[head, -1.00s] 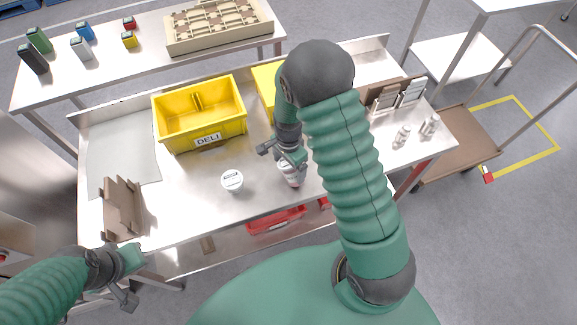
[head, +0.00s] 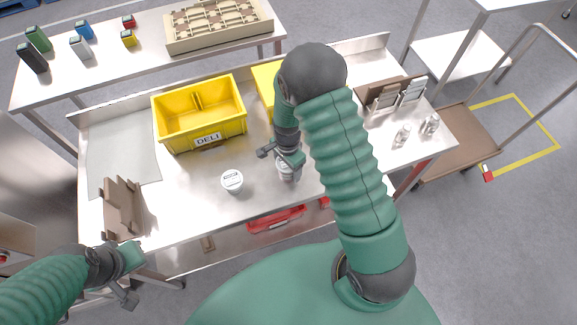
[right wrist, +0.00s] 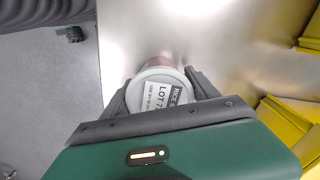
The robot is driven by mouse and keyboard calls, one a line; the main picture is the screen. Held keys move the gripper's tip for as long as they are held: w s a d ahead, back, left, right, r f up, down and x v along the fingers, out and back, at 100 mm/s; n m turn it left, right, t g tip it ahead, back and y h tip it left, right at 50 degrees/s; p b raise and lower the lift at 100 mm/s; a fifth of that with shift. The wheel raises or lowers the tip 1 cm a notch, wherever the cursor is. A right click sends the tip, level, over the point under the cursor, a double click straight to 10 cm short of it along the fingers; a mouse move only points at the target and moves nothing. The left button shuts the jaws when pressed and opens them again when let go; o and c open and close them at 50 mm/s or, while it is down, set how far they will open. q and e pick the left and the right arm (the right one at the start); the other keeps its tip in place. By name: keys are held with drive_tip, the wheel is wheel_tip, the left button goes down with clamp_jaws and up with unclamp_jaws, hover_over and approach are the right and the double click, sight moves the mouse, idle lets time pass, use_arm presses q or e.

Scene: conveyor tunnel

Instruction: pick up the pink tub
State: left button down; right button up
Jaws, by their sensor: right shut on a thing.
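The pink tub (head: 287,173) has a pale lid and is between the fingers of my right gripper (head: 288,165), over the steel table; most of it is hidden by the hand in the head view. In the right wrist view my right gripper (right wrist: 160,92) is shut around the tub (right wrist: 158,71). Its printed lid label faces the camera and a strip of pink side shows beyond. I cannot tell whether its base touches the table. My left gripper (head: 127,275) is beyond the table's near left corner, away from the tub; its fingers are too unclear to judge.
A white-lidded tub (head: 232,181) stands left of my right gripper. A yellow DELI crate (head: 199,143) stands behind it, and another yellow crate (head: 266,82) is partly hidden by my arm. A brown rack (head: 124,208) is at left; two small containers (head: 402,135) (head: 430,125) stand at right.

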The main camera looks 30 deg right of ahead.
drive_tip(key=shift+d+r, duration=0.1)
drive_tip(key=shift+r+b, duration=0.3)
drive_tip(key=shift+r, duration=0.35)
drive_tip(key=shift+s+r+b, duration=0.15)
drive_tip(key=shift+s+r, duration=0.05)
drive_tip(key=shift+r, duration=0.3)
drive_tip(key=shift+s+r+b, duration=0.15)
drive_tip(key=shift+s+r, duration=0.05)
drive_tip(key=shift+r, duration=0.25)
drive_tip(key=s+r+p, duration=0.1)
drive_tip(key=s+p, duration=0.3)
drive_tip(key=s, duration=1.1)
drive_tip(key=shift+s+r, duration=0.15)
drive_tip(key=shift+r, duration=0.15)
drive_tip(key=shift+d, duration=0.1)
